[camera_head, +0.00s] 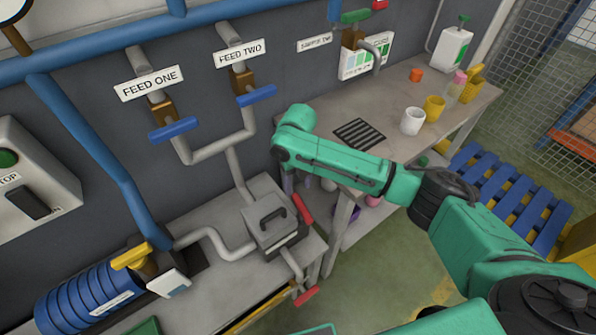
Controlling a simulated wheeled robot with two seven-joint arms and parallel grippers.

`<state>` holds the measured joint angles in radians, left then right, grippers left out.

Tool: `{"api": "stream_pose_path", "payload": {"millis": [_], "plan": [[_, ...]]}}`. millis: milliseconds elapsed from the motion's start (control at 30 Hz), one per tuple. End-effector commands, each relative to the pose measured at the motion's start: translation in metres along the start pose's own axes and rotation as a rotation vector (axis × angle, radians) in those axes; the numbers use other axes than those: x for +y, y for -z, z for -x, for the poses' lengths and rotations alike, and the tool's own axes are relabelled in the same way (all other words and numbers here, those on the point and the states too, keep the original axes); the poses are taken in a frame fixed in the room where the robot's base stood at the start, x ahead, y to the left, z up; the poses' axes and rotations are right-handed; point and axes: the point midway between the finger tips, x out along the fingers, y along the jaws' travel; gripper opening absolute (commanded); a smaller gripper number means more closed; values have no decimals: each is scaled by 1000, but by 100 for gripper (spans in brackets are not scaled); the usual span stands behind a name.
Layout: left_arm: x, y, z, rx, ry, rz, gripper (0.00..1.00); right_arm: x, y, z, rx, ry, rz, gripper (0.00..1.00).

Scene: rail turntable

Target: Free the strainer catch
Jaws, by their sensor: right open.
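My right arm reaches in from the right, and my right gripper (288,184) points down just above and beside the red lever. The gripper is open; its fingertips are small and partly hidden, and I cannot tell whether they touch the lever. My left gripper is not in view.
Blue valve handles of FEED ONE (174,130) and FEED TWO (257,95) are on the wall. A second red handle (307,296) sits on the pipe at the bench's front. A blue motor (85,297) stands left. A side table (375,112) with mugs is behind my arm.

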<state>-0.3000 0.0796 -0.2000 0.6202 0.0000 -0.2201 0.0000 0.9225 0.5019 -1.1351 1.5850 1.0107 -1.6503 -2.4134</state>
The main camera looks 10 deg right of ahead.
Motion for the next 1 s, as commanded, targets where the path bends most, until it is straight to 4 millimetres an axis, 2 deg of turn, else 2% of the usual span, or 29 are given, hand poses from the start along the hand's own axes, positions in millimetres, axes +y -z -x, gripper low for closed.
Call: {"api": "stream_pose_path", "payload": {"millis": [100,200,367,867,933,1000], "plan": [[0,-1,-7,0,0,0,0,0,-1,34,-5,-1,1,57],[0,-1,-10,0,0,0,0,0,-1,60,-5,1,1,57],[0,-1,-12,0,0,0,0,0,0,82,-1,0,0,57],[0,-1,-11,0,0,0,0,1,0,84,0,-2,-3,57],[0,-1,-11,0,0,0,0,7,3,78,-4,-15,-38,57],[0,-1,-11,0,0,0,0,22,9,64,-14,-53,-142,57]]}}
